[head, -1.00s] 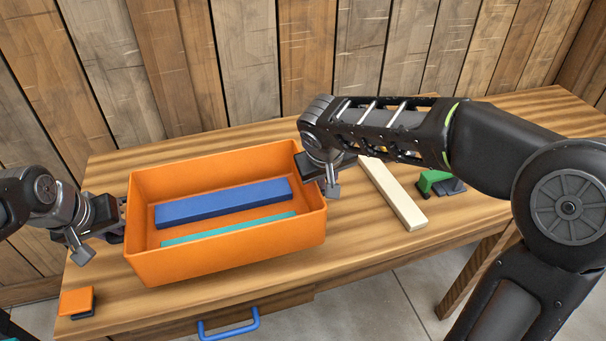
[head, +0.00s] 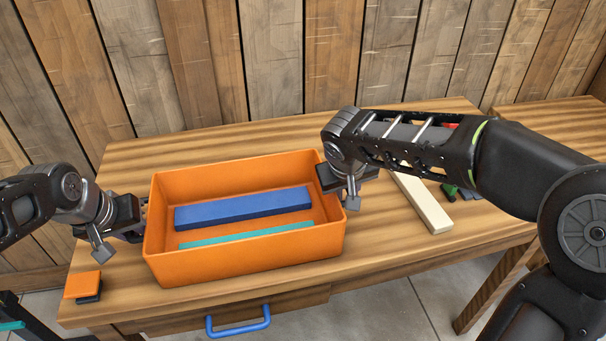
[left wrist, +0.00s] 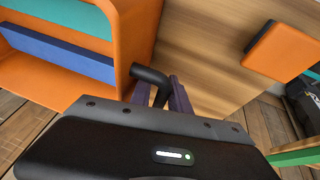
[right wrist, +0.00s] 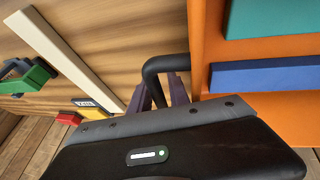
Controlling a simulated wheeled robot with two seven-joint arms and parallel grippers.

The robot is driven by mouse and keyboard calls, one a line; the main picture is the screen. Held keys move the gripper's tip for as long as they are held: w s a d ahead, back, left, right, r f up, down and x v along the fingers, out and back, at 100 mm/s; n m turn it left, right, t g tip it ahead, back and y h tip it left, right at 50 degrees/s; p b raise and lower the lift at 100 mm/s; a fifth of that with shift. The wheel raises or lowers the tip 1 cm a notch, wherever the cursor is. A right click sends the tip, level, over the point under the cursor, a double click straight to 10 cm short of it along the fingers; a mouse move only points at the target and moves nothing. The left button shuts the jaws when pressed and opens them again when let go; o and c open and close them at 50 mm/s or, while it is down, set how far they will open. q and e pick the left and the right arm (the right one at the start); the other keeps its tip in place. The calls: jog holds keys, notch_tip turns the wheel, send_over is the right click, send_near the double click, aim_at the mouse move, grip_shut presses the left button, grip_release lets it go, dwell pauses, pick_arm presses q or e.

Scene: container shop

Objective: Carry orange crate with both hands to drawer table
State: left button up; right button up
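The orange crate (head: 245,262) is over the wooden table (head: 195,146) in the head view, upright, with a blue bar (head: 243,208) and a teal bar (head: 247,235) inside. My left gripper (head: 141,218) is at the crate's left end. In the left wrist view its fingers (left wrist: 166,88) are closed around a black handle (left wrist: 150,75) on the crate. My right gripper (head: 327,178) is at the right end, its fingers (right wrist: 160,88) closed around the other black handle (right wrist: 163,62). Whether the crate's bottom touches the tabletop cannot be told.
A drawer with a blue handle (head: 238,320) is in the table front. An orange block (head: 82,284) lies at the front left. A cream bar (head: 425,205) and a green piece (head: 449,190) lie right of the crate. Another wooden table (head: 560,118) stands to the right. A plank wall is behind.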

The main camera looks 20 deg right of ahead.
pick_arm(q)
jog(key=shift+o, duration=0.9)
pick_arm(e)
jog(key=shift+o, duration=0.9)
pick_arm(q)
jog(key=shift+c, duration=0.2)
